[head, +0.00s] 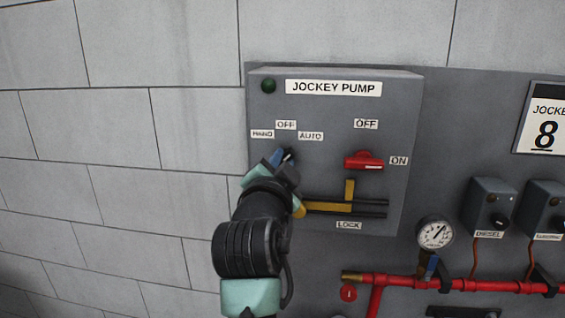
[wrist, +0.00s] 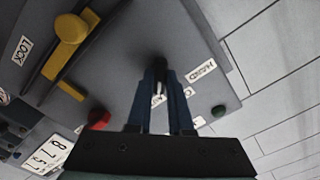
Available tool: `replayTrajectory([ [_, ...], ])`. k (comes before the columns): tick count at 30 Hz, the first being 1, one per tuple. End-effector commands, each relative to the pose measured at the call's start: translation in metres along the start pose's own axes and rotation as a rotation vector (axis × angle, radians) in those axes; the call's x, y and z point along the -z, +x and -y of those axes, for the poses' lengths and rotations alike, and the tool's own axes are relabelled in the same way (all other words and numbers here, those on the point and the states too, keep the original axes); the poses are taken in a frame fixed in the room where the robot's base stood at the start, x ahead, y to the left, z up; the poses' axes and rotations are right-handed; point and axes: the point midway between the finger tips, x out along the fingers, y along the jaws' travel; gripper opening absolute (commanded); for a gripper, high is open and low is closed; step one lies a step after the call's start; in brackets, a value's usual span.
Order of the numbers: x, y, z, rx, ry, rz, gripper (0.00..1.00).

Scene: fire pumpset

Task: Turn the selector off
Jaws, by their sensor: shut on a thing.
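The selector (head: 290,154) is a small dark knob below the HAND, OFF and AUTO labels on the grey JOCKEY PUMP box (head: 392,120). My gripper (head: 283,157) reaches it from the lower left and covers much of it in the head view. In the wrist view, my gripper's blue fingers (wrist: 160,90) are shut on the selector (wrist: 159,63), one on each side. The OFF label (head: 286,125) is above the knob, HAND (head: 262,134) to its upper left and AUTO (head: 311,136) to its upper right. I cannot tell which label the selector points at.
A red rotary switch (head: 364,161) sits to the right, between OFF and ON labels. A yellow lever (head: 350,190) and slotted bar are just below, close to my wrist. A green lamp (head: 268,86) is above. A gauge (head: 435,233) and red pipes (head: 480,284) are lower right.

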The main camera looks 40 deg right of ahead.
Motion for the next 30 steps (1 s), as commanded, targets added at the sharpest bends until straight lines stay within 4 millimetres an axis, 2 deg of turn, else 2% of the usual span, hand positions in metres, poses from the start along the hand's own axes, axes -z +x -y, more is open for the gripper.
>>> replayTrajectory([
  [8, 0.0004, 0.0000, -0.0001, 0.000, -0.105, -0.001, 0.00],
  [30, 0.0010, 0.0000, 0.0011, 0.000, -0.667, -0.001, 0.00],
])
